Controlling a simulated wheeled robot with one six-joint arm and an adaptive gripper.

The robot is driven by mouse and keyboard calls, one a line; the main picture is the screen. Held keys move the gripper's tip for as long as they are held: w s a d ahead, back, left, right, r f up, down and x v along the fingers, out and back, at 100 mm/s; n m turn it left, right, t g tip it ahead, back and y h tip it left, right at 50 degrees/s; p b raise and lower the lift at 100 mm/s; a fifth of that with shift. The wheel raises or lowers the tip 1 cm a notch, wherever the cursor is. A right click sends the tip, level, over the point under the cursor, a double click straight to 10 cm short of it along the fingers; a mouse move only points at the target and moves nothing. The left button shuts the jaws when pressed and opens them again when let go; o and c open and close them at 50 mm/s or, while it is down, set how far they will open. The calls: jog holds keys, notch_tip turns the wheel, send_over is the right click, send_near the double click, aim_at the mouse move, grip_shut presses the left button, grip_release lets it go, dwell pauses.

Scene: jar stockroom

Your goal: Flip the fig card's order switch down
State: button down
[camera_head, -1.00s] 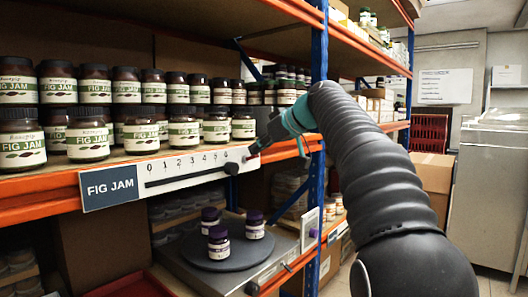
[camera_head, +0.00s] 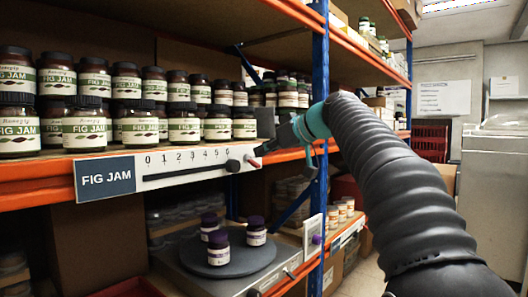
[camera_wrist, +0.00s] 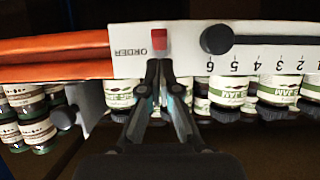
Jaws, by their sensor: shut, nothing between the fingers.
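The fig card (camera_head: 150,170) is a white strip on the shelf edge with a blue FIG JAM label, a numbered scale and a black slider knob (camera_head: 233,166) at its right end. Its red order switch (camera_head: 254,162) is right of the knob. The wrist view sees the card upside down, with the red switch (camera_wrist: 159,40) beside the word ORDER and the knob (camera_wrist: 216,39) to its right. My gripper (camera_wrist: 158,66) is shut and empty, its tips just by the switch. I cannot tell whether they touch it, or which way it is flipped.
Fig jam jars (camera_head: 140,125) stand in rows on the shelf above the card. A blue upright (camera_head: 319,200) is close right of the card. Below, several purple-lidded jars stand on a round grey plate (camera_head: 225,265).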

jog(key=shift+r+p, duration=0.45)
jog(key=shift+r, duration=0.15)
notch_tip(320, 180, up, 4)
jog(key=s+d+p, duration=0.1)
jog(key=p, duration=0.3)
jog(key=s+d+f+b, duration=0.2)
jog(key=s+d+b, duration=0.1)
jog(key=s+d, duration=0.4)
